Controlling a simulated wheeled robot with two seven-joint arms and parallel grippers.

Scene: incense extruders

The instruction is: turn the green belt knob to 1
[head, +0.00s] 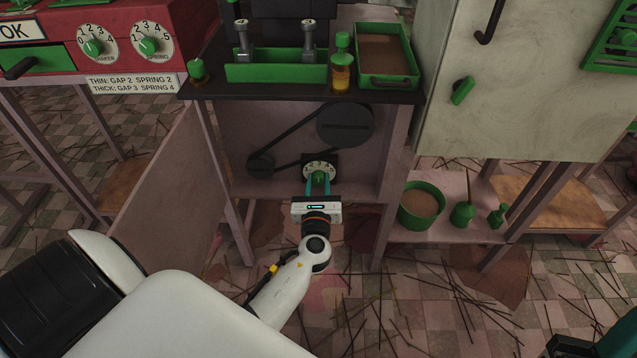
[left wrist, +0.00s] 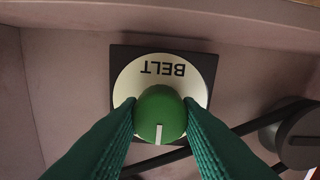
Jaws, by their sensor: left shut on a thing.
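The green belt knob (head: 318,177) sits on a white numbered dial (head: 319,167) on the front panel below the bench top. My left gripper (head: 318,186) reaches it from the front and is shut on it. In the left wrist view the two green fingers press on both sides of the knob (left wrist: 160,112). The BELT lettering is upside down there, and the knob's white line points down in the picture, towards the dial's top, roughly at 3. The fingers hide the numbers there. Teal parts at the head view's lower right corner may be my right gripper (head: 590,345).
A belt and two dark pulleys (head: 345,124) are on the panel just above and left of the dial. Bench legs stand on both sides. A lower shelf (head: 450,230) with a green pot and bottles is at right. A red machine with two other green knobs stands at left.

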